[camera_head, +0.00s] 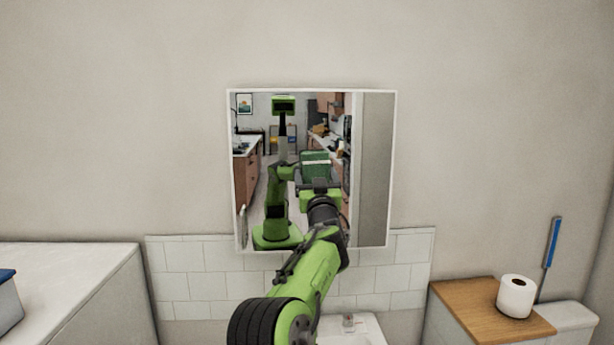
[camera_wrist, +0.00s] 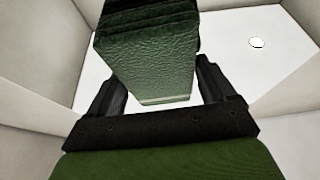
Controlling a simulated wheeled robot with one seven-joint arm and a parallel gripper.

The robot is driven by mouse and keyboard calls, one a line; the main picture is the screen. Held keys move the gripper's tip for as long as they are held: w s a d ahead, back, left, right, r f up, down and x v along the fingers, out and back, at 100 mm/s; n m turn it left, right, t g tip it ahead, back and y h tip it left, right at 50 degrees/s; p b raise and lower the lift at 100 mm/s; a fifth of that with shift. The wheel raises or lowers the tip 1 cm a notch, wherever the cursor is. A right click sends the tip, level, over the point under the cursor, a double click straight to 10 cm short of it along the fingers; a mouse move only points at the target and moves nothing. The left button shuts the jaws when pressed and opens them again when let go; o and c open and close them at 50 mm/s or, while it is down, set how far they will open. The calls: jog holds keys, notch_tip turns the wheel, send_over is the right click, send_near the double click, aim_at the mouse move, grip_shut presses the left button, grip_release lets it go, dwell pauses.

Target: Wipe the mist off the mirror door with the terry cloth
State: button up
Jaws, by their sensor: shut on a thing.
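The mirror door (camera_head: 376,170) hangs on the wall in the middle of the head view. Its left and middle parts reflect the room and my body clearly. A plain grey strip runs down its right side; I cannot tell whether this is mist or a reflected surface. My gripper (camera_head: 319,184) is in front of the mirror's lower middle. It is shut on the green terry cloth (camera_head: 315,163). In the wrist view the folded cloth (camera_wrist: 150,62) sits between both fingers. I cannot tell whether the cloth touches the glass, and the arm hides the mirror's lower edge in part.
A white sink (camera_head: 365,332) is below the mirror, partly behind my arm. A wooden-topped cabinet (camera_head: 470,298) with a toilet roll (camera_head: 516,296) stands at right, near a blue-handled brush (camera_head: 553,243). A white counter (camera_head: 75,275) is at left. The wall around the mirror is clear.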

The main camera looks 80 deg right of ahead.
aim_at(369, 168)
jog(key=s+p, duration=0.1)
jog(key=s, duration=0.1)
jog(key=s+d+p, duration=0.1)
jog(key=s, duration=0.1)
jog(key=s+p, duration=0.1)
jog(key=s, duration=0.1)
jog(key=shift+s+d+r, duration=0.15)
jog(key=shift+s+d, duration=0.1)
jog(key=shift+s+d+p, duration=0.25)
jog(key=shift+s+p, duration=0.65)
jog(key=shift+s, duration=0.25)
jog(key=shift+s+d+p, duration=0.25)
jog(key=shift+s+p, duration=0.6)
jog(key=shift+s, duration=0.25)
jog(key=s+p, duration=0.2)
jog(key=shift+d+p, duration=0.25)
jog(key=shift+p, duration=0.05)
jog(key=shift+s+d+p, duration=0.15)
jog(key=shift+s+p, duration=0.55)
jog(key=shift+f, duration=0.2)
